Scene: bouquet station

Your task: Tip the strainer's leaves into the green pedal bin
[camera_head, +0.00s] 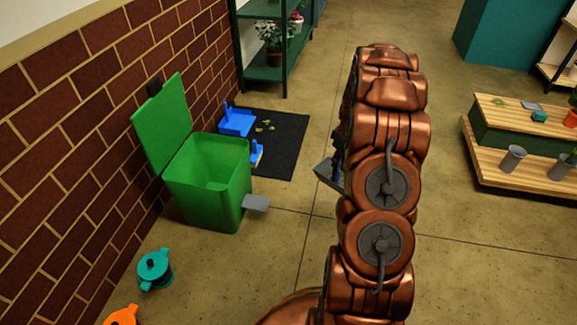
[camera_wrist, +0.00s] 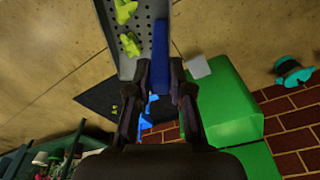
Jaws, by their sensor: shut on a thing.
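The green pedal bin (camera_head: 208,178) stands by the brick wall with its lid (camera_head: 161,125) up and its mouth open. It also shows in the wrist view (camera_wrist: 222,108), right of my gripper. My gripper (camera_wrist: 168,80) is shut on the strainer's blue handle (camera_wrist: 161,48). The strainer (camera_wrist: 148,32) is a grey perforated scoop holding yellow-green leaves (camera_wrist: 130,44). In the head view the strainer (camera_head: 326,174) is partly hidden behind my arm, in the air right of the bin and apart from it. My gripper is mostly hidden there.
A black mat (camera_head: 285,150) behind the bin bears a blue dustpan (camera_head: 237,122), a blue brush (camera_head: 256,151) and loose leaves (camera_head: 264,126). The bin's grey pedal (camera_head: 256,203) juts right. A teal pot (camera_head: 155,269) stands in front. A wooden bench (camera_head: 510,178) is at right.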

